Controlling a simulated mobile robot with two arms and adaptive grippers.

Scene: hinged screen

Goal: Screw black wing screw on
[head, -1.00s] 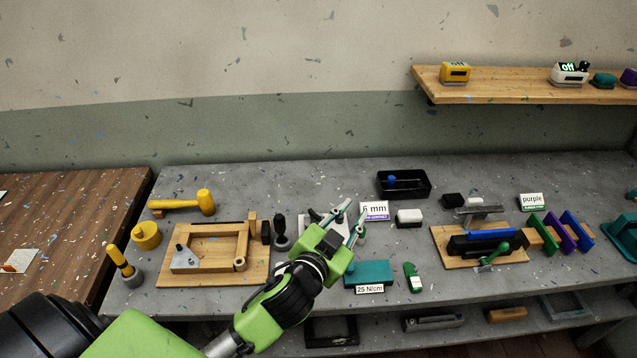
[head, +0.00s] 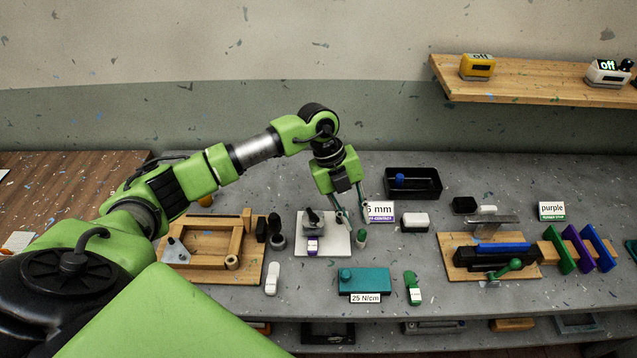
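My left gripper (head: 357,218) points down with its two fingers apart and nothing visible between them. It hangs over the right edge of a white plate (head: 336,243). On the plate stand a dark upright piece (head: 312,218) and a small white-and-purple piece (head: 312,246). A dark knob-like piece on a grey base (head: 277,233) stands left of the plate. I cannot tell which dark piece, if any, is the black wing screw. A small green-topped piece (head: 361,238) stands just right of the plate, below the fingertips. My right gripper is not in view.
A teal block marked 25 N/cm (head: 364,283) lies in front, with a green-and-white piece (head: 412,288) beside it. A wooden frame (head: 207,248) is at left, a black tray (head: 428,184) behind. A wooden fixture (head: 470,268) stands at right.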

